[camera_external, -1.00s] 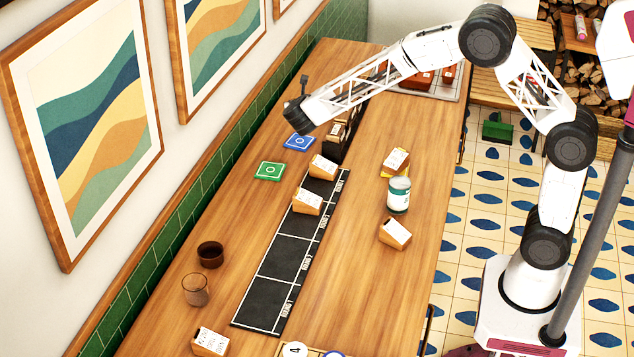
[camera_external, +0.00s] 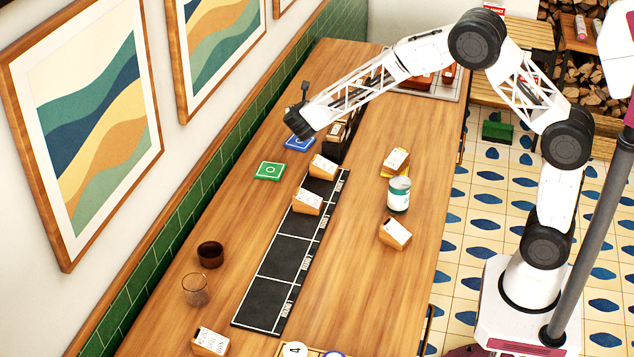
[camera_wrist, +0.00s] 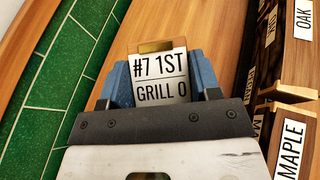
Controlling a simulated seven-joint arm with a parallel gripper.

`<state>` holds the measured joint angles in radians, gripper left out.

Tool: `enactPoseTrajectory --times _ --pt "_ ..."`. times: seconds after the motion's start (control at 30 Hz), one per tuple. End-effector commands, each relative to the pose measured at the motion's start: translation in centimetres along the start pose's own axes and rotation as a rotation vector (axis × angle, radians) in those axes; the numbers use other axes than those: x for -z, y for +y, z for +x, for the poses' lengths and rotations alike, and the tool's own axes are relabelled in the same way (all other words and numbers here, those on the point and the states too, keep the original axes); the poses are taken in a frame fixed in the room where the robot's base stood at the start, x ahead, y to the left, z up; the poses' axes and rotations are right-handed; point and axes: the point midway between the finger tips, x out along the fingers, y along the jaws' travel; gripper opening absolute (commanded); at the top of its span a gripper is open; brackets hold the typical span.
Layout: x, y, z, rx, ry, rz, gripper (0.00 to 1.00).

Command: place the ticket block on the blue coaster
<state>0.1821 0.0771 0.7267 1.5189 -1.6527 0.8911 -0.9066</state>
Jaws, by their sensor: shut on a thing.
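My gripper (camera_external: 298,126) is at the far left of the table, just above the blue coaster (camera_external: 301,145). The gripper covers part of the coaster. In the wrist view my gripper (camera_wrist: 160,82) has its blue fingers shut on a ticket block (camera_wrist: 160,78), a wooden piece with a white label reading "#7 1ST GRILL 0". The held block cannot be made out in the external view. The wrist view does not clearly show the coaster, and I cannot tell the gap between block and coaster.
A green coaster (camera_external: 270,171) lies nearer. A dark labelled rack (camera_external: 345,138) stands just right of my gripper; it also shows in the wrist view (camera_wrist: 285,110). Other ticket blocks (camera_external: 323,167) lie on the table. A can (camera_external: 399,194) stands mid-table. The tiled wall (camera_wrist: 58,80) is close on the left.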

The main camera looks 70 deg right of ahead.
Motion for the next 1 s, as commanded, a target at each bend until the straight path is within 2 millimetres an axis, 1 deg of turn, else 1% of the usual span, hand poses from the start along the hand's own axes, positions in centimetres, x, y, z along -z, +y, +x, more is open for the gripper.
enactPoseTrajectory --times 0.1,0.2,0.67,1.0 --pt "1.5 0.0 0.6 0.0 0.0 -0.002 0.31" --pt "2.3 0.0 1.0 0.0 0.0 -0.001 0.31" --pt "2.9 0.0 1.2 0.0 0.0 -0.001 0.31" --pt "5.8 0.0 2.4 0.0 0.0 -0.001 0.31"
